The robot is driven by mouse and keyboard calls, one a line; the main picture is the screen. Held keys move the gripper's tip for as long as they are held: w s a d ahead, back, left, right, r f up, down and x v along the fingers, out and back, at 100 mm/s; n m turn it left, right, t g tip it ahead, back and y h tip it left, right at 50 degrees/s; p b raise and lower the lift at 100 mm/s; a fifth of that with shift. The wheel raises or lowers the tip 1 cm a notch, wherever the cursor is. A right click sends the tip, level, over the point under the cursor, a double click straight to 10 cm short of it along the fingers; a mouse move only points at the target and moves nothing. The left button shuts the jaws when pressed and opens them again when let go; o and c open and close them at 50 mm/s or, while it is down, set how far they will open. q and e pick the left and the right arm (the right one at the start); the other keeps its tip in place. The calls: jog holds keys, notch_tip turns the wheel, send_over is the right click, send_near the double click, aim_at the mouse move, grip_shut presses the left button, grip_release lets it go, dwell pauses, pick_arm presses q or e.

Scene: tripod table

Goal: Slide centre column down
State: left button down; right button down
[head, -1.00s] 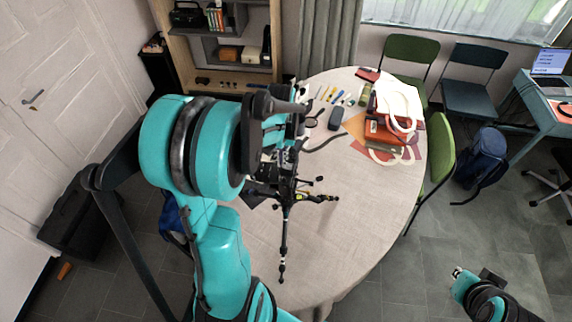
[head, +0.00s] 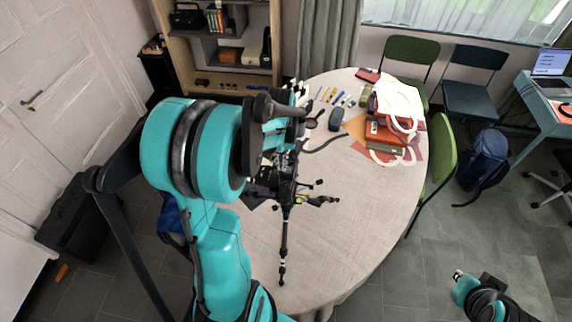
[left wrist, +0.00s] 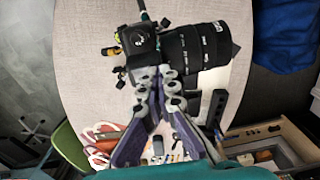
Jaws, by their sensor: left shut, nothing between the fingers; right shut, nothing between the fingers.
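The black tripod (head: 284,243) stands on the round table, its legs spread. In the left wrist view its top part (left wrist: 140,45) shows beside a black camera lens (left wrist: 205,48). The centre column is mostly hidden in the head view behind my left arm, and I cannot make it out clearly. My left gripper (left wrist: 158,76) is shut and empty, its fingertips close to the tripod's top and the lens; whether they touch cannot be told. My right gripper (head: 460,275) is shut and empty, low at the right, away from the table.
The round table (head: 350,220) is bare at its front right. Chairs, including a green one (head: 440,160), stand around. A blue backpack (head: 482,157) is on the floor.

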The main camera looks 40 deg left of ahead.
pick_arm(q)
jog(key=shift+f+b, duration=0.4)
jog(key=shift+f, duration=0.15)
jog(key=shift+r+p, duration=2.1)
jog(key=shift+r, duration=0.95)
